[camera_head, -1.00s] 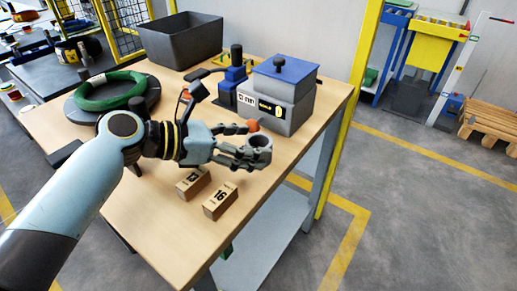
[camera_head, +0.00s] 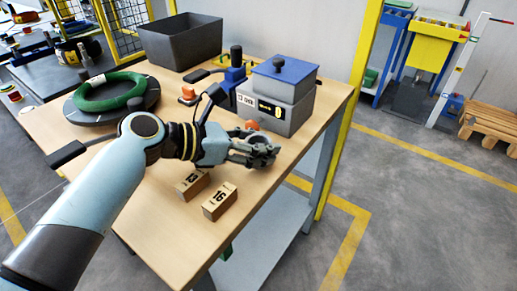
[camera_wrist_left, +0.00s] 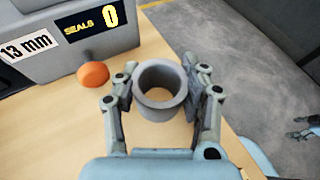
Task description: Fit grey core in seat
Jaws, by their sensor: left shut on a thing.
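The grey core (camera_wrist_left: 160,110) is a short hollow ring with an open bore, seen from above in the left wrist view. My left gripper (camera_wrist_left: 162,92) is shut on it, with one finger on each side. In the head view, the left gripper (camera_head: 258,150) holds the core above the wooden table (camera_head: 160,225), in front of the grey and blue machine (camera_head: 287,118); the fingers partly hide the core there. I cannot make out which part is the seat. A small gripper, seemingly my right one (camera_wrist_left: 304,131), shows at the wrist view's right edge; its jaws are unclear.
A green coil (camera_head: 108,92) lies on a dark round turntable (camera_head: 85,117). A dark grey bin (camera_head: 182,45) stands at the back. Wooden blocks marked 13 (camera_head: 192,184) and 16 (camera_head: 219,201) lie near the front edge. An orange knob (camera_wrist_left: 93,75) is close left of the gripper.

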